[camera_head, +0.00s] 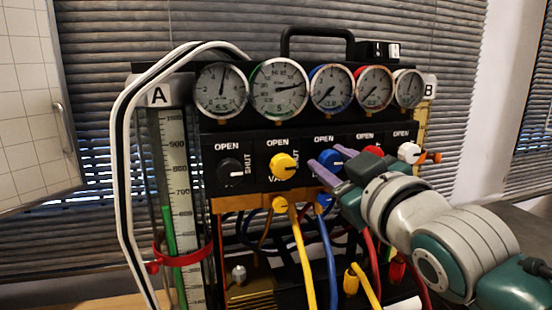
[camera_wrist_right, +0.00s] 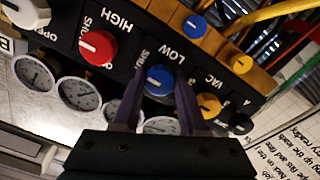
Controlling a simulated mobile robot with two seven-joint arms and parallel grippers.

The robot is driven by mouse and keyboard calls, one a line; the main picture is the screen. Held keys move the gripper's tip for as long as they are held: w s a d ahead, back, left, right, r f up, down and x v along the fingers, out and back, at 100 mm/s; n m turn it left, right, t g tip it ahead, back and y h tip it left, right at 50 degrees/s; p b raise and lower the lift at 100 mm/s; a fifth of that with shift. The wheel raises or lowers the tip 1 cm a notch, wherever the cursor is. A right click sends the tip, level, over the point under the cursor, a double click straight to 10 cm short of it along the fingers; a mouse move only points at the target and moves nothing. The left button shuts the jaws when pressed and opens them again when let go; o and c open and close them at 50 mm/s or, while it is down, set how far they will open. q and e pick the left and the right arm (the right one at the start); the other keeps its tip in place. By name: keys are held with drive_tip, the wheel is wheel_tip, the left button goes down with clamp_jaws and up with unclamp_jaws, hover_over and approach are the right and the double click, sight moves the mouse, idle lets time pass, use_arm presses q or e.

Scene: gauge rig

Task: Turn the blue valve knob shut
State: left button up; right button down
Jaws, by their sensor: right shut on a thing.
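The blue valve knob (camera_head: 330,157) is on the black panel below the gauges, in the middle of a row of coloured knobs. My right gripper (camera_head: 325,163) reaches in from the right and is shut on this knob, one purple finger on each side. In the right wrist view the blue knob (camera_wrist_right: 160,80) sits between the fingertips of the gripper (camera_wrist_right: 158,88), under the word LOW. The fingers cover part of the knob and its labels in the head view, and I cannot tell where its pointer stands. My left gripper is not in view.
A yellow knob (camera_head: 283,166) and a black knob (camera_head: 230,171) are to the left; red (camera_head: 373,152) and white (camera_head: 409,152) knobs are close on the right. Several round gauges (camera_head: 279,89) stand above. Coloured hoses (camera_head: 328,255) hang below. A glass tube column (camera_head: 175,190) stands left.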

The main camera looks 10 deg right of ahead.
idle(0.3)
drive_tip(key=shift+c, duration=2.2)
unclamp_jaws()
drive_tip(key=s+b, duration=0.1)
drive_tip(key=s, duration=0.9)
drive_tip(key=shift+d, duration=0.2)
drive_tip(key=shift+f, duration=0.1)
